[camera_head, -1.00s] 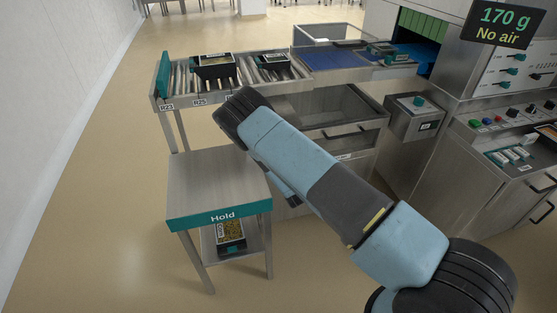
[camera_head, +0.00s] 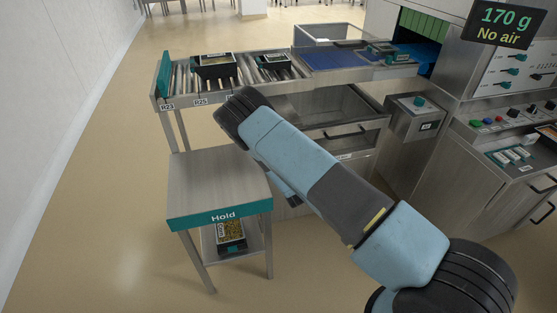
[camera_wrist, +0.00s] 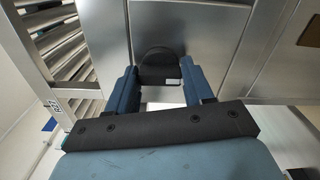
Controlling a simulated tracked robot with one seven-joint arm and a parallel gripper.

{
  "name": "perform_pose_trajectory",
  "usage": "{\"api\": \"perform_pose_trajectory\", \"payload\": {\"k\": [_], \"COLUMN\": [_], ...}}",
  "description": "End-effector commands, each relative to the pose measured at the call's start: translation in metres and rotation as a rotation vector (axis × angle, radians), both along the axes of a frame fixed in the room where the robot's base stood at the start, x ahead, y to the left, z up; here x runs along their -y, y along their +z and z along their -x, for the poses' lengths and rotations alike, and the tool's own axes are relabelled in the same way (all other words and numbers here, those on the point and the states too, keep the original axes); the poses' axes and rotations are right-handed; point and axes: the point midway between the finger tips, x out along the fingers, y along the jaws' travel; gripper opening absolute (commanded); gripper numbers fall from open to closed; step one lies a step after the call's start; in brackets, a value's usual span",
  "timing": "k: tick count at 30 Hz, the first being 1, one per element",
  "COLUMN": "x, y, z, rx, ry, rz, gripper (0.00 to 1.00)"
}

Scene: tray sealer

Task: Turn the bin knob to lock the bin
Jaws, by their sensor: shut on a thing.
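In the wrist view, my gripper (camera_wrist: 160,84) has its two blue fingers on either side of a dark, round-topped knob (camera_wrist: 158,57) on a metal panel. The fingers are shut on this knob, and its lower part is a black block between them. Any lock mark or pointer on it is too dark to read. In the head view, the metal bin (camera_head: 345,138) with an open top and a dark handle sits under the conveyor.
A roller conveyor (camera_head: 160,101) with black trays runs above the bin. The Hold table (camera_head: 205,175) stands left of my arm, with a tray (camera_head: 230,236) on its lower shelf. The sealer machine (camera_head: 455,100) stands right. Floor is clear at the left.

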Motion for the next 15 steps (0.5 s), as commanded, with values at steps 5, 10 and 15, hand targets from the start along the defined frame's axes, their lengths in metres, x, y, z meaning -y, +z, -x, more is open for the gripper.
{"api": "perform_pose_trajectory", "payload": {"k": [5, 10, 15], "x": [0.0065, 0.0046, 0.0037], "y": [-0.0026, -0.0013, -0.0007], "z": [-0.0005, -0.0007, -0.0006], "rx": [-0.005, -0.002, -0.002], "ry": [-0.011, -0.007, -0.006], "rz": [0.006, 0.004, 0.003], "gripper": [0.63, 0.74, 0.74]}}
